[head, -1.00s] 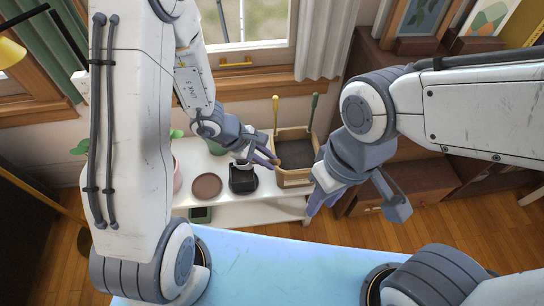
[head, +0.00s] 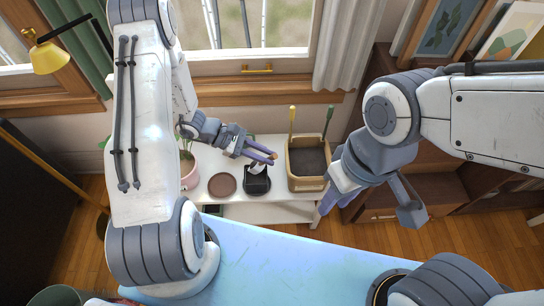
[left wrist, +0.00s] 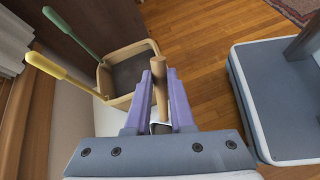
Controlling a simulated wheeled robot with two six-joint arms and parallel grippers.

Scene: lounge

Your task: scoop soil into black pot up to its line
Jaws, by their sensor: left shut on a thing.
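The black pot (head: 257,186) stands on the white bench in the head view. The wooden crate (head: 308,184) of dark soil (head: 309,161) is to its right, and shows in the left wrist view (left wrist: 119,102). My left gripper (head: 268,156) is above the pot's back edge, shut on the scoop's wooden handle (left wrist: 161,88). The scoop's pale metal part (head: 258,168) shows over the pot in the head view; its load cannot be made out. The pot's soil level and line are hidden or too small to tell. My right gripper (head: 336,197) hangs right of the crate; its fingers are unclear.
A yellow-handled tool (head: 292,119) and a green-handled tool (head: 328,120) stand up at the crate's back corners. A brown saucer (head: 222,184) and a pink pot (head: 190,174) with a plant are left of the black pot. A window is behind the white bench (head: 272,214).

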